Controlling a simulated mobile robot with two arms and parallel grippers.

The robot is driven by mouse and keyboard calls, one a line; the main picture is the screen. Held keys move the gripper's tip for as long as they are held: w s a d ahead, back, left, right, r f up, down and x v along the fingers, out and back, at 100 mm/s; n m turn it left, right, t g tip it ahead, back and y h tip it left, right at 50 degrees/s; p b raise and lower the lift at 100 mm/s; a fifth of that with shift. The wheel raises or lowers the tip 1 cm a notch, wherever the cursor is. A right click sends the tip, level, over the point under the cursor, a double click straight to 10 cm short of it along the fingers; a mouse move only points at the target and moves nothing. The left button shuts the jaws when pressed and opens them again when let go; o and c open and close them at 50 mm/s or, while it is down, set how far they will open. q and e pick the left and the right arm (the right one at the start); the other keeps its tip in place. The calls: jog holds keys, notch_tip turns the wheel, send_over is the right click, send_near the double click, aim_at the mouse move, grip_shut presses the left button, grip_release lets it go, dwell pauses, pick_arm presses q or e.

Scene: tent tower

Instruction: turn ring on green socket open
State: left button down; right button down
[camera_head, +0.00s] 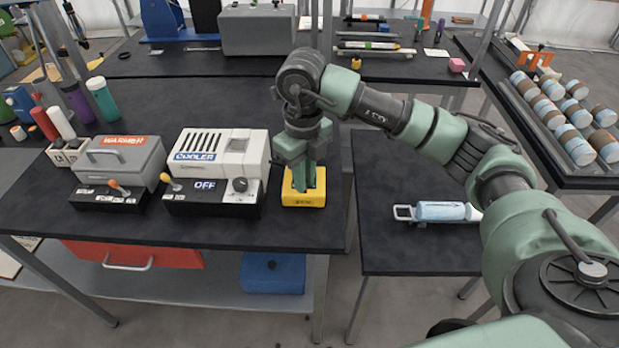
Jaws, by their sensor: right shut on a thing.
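A yellow box-shaped block (303,199) sits on the black table near its right front edge, with small dark lettering on its front. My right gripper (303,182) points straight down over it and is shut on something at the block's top. The gripper's fingers hide what they hold, so the ring cannot be made out. I cannot see a green socket as such; the green at the block's top is my gripper. My left gripper is not in view.
Left of the block stand the white cooler box (226,150) with its "OFF" panel (207,185) and the grey warmer box (122,160). A lower side table (400,250) at right holds a pale blue cylinder (440,211). Bottles stand at far left.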

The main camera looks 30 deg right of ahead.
jog(key=shift+w+a+m, duration=0.15)
jog(key=shift+a+m, duration=0.05)
jog(key=shift+m, duration=0.2)
jog(key=c, duration=1.4)
grip_release()
jog(key=shift+c, duration=0.2)
notch_tip(320, 180, up, 7)
jog(key=shift+w+f+b, duration=0.1)
jog(key=shift+f+b, duration=0.05)
jog(key=shift+b, duration=0.35)
jog(key=shift+r, duration=0.55)
jog(key=shift+f, duration=0.1)
